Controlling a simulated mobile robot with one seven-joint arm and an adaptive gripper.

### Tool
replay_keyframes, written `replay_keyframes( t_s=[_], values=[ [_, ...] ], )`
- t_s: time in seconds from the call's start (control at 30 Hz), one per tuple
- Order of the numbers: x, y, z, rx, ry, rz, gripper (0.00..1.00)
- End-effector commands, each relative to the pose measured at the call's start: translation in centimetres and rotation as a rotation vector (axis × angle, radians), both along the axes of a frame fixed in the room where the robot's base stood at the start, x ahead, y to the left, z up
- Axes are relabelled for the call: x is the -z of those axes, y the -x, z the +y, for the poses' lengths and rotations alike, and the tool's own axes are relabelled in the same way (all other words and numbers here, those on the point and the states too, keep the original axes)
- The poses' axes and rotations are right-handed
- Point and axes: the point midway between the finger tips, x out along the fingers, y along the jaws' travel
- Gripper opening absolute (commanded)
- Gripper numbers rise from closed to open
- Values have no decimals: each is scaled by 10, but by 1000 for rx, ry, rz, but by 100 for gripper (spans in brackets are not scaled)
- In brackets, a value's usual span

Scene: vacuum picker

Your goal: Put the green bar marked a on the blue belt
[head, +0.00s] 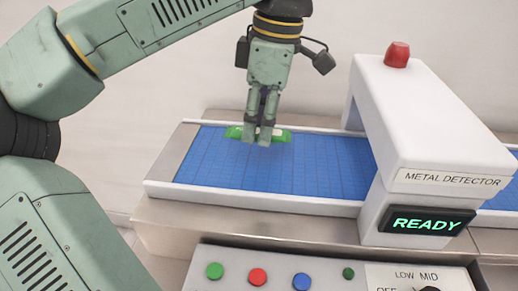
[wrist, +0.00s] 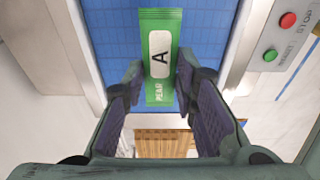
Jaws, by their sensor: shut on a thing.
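The green bar (wrist: 158,22) has a white label with a black letter A and shows lengthwise in the wrist view. My gripper (wrist: 159,88) has a finger on each side of its near end and is shut on it. In the head view the green bar (head: 234,132) lies crosswise at my gripper (head: 265,139), whose fingers hide its middle. Both are over the left part of the blue belt (head: 315,168). The blue belt (wrist: 110,40) also shows behind the bar in the wrist view. I cannot tell whether the bar touches the belt.
A white metal detector (head: 410,120) arches over the belt to the right, with a red lamp (head: 397,54) and a READY display (head: 427,224). A control panel (head: 330,275) with coloured buttons stands in front. Pale rails edge the belt. The belt around the bar is clear.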

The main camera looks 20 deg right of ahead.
Motion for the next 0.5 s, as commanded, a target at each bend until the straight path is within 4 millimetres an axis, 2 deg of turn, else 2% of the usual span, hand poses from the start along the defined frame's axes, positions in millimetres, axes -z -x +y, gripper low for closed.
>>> replay_keyframes(
  t_s=[0.3, 0.5],
  values=[
    [38, 0, 0, 0, -1, 0, 2],
    [42, 0, 0, -1, 1, -2, 2]
  ],
)
